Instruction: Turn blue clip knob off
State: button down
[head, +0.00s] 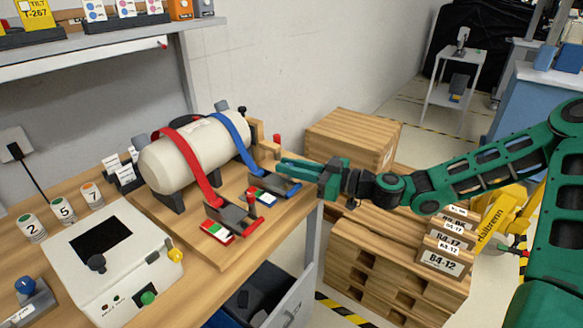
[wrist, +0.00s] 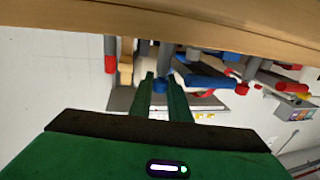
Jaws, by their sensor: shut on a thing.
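A white tank (head: 190,155) lies on grey supports on a wooden board, with a red strap (head: 185,160) and a blue strap (head: 235,138) over it. The blue strap runs down to the blue clip (head: 284,188) at the board's right edge. My green gripper (head: 281,165) reaches in from the right, just above that clip. In the head view the fingers hide this knob.
The red clip (head: 235,218) sits nearer the front on the board. A red-topped post (head: 277,141) stands close behind my fingers. A white box with knobs (head: 110,262) is at left. Wooden crates (head: 350,137) stand beyond the table to the right.

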jog(key=m+t+h, duration=0.1)
jog(key=t, duration=0.1)
jog(key=m+t+h, duration=0.1)
jog(key=m+t, duration=0.1)
jog(key=shift+a+h, duration=0.15)
jog(key=shift+h, duration=0.15)
jog(key=shift+m+t+h, duration=0.4)
jog(key=shift+t, duration=0.1)
jog(key=shift+r+h, duration=0.1)
jog(key=shift+h, duration=0.2)
jog(key=c, duration=1.7)
grip_release()
jog(key=shift+w, duration=0.1)
jog(key=shift+o, duration=0.2)
